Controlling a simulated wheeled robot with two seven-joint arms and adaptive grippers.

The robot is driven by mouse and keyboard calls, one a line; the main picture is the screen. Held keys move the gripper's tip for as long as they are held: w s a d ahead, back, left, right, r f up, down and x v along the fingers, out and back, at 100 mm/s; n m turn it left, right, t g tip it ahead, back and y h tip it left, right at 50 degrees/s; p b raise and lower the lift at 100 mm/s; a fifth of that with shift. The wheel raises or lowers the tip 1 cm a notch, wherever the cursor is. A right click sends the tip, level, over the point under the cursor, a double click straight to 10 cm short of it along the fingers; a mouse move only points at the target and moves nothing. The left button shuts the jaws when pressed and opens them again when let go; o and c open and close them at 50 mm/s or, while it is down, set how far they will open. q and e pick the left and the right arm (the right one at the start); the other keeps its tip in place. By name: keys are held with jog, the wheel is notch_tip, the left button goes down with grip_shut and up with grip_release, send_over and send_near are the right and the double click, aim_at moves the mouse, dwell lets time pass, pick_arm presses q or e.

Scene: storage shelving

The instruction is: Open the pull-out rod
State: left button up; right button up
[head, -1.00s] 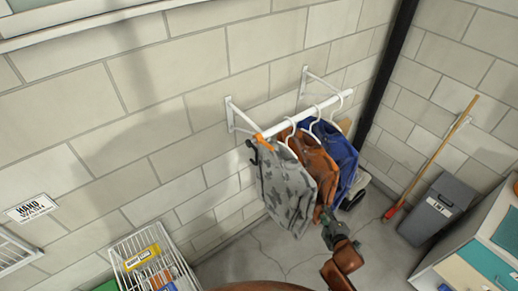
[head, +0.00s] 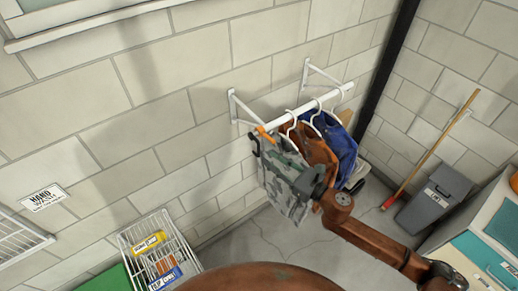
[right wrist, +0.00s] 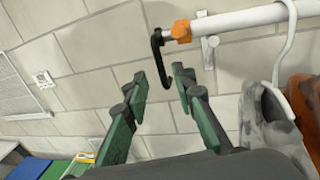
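The pull-out rod (right wrist: 240,22) is a white bar with an orange collar (right wrist: 181,31) at its near end and a black hook (right wrist: 157,60) hanging from that end. In the head view the rod (head: 297,110) runs along the wall brackets with garments hung on it. My right gripper (right wrist: 160,76) is open. In the right wrist view the hook shows between its two green fingers, with gaps on both sides, and the gripper holds nothing. In the head view my right wrist overlaps the grey patterned garment (head: 290,203), so finger contact is unclear there. My left gripper is not in view.
An orange garment (head: 318,150) and a blue garment (head: 338,140) hang beside the grey one. A white wire basket (head: 135,240) stands lower left. A grey bin (head: 433,198) and a broom (head: 430,150) are at the right.

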aim_at(259, 150)
jog(key=p+x, duration=0.1)
jog(key=x, duration=0.5)
jog(key=shift+w+a+p, duration=0.2)
jog(key=shift+a+p, duration=0.1)
jog(key=shift+p, duration=0.05)
jog(key=shift+c, duration=0.5)
grip_shut()
